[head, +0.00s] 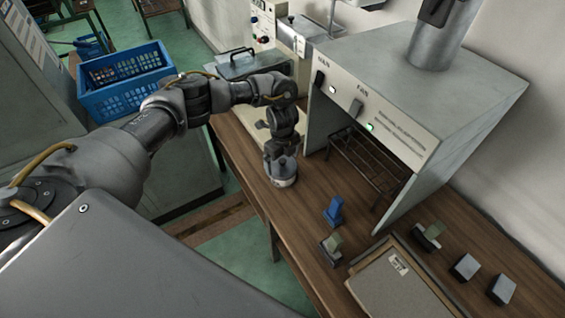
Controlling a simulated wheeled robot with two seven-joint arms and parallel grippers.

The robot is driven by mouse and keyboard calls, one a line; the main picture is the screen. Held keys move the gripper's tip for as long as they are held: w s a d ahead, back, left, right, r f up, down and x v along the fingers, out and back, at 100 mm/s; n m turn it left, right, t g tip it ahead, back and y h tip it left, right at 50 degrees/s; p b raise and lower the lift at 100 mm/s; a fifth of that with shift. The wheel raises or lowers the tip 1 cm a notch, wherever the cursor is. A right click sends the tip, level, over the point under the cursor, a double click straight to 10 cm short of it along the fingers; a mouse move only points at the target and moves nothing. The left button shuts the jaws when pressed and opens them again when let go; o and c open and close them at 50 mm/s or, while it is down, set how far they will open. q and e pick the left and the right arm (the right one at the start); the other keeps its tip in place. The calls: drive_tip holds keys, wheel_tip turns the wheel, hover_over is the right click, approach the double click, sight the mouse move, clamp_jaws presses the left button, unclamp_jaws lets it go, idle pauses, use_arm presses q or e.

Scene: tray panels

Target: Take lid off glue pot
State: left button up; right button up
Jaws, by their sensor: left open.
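My left arm reaches in from the left and bends down over the wooden bench. My left gripper (281,156) points down and is open. Right below it stands a small round grey pot (284,181), which appears to be the glue pot. The gripper and wrist cover most of the pot's top, so I cannot make out the lid clearly or tell whether the fingers touch it. My right gripper is not in view.
A grey hood (420,85) with switches stands right of the pot, over a dark rack (368,165). Blue (334,211) and green-topped (332,243) small items, a framed board (395,285) and grey blocks (465,267) lie nearer. A blue crate (125,80) sits left.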

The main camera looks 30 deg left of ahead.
sight(282, 161)
use_arm(q)
drive_tip(key=shift+f, duration=0.15)
drive_tip(key=c, duration=0.6)
drive_tip(key=shift+r, duration=0.55)
wheel_tip(282, 161, up, 3)
drive_tip(key=shift+s+d+f, duration=0.1)
drive_tip(key=shift+s+f, duration=0.05)
drive_tip(key=shift+f, duration=0.05)
drive_tip(key=s+d+r, duration=0.3)
drive_tip(key=s+r, duration=0.1)
drive_tip(key=s, duration=0.2)
drive_tip(key=s+d+r+b, duration=0.1)
drive_tip(key=s+d+r, duration=0.2)
drive_tip(key=s+r, duration=0.2)
drive_tip(key=shift+s+d+r, duration=0.2)
drive_tip(key=shift+s+d, duration=0.15)
drive_tip(key=shift+s, duration=0.15)
